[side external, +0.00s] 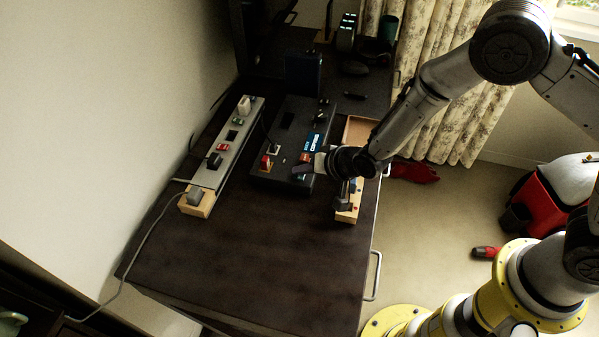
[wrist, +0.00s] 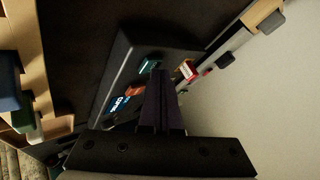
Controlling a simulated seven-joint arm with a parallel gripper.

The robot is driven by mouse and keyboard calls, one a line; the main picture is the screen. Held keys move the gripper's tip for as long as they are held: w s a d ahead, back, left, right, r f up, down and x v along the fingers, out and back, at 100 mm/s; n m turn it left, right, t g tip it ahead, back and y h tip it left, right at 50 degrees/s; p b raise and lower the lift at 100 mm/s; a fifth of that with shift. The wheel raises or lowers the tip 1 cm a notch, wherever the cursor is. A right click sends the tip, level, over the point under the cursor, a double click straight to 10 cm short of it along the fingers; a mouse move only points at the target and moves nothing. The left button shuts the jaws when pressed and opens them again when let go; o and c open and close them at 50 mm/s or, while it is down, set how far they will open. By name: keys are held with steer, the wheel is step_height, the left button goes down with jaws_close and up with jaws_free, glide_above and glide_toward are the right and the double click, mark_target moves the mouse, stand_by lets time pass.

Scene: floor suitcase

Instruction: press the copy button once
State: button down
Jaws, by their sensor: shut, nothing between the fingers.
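A black device (side external: 285,185) with a sloped panel lies on the dark desk. It also shows in the wrist view (wrist: 118,65). Its panel has a lit blue-white display (side external: 312,141), a green button (wrist: 150,65) and an orange-red button (wrist: 135,91). My gripper (side external: 304,168) is shut and empty over the near right part of the panel. In the wrist view its fingertips (wrist: 158,74) appear just beside the green button; I cannot tell whether they touch it. The fingers hide part of the panel.
A grey power strip (side external: 222,156) with several plugs lies left of the device. A wooden tray (side external: 357,129) and a wooden block with small parts (side external: 347,215) lie to the right. A dark box (side external: 304,72) stands behind. The desk's front (side external: 260,240) is clear.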

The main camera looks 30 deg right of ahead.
mark_target(303, 178)
steer(key=shift+r, duration=0.85)
steer(key=shift+r, duration=2.5)
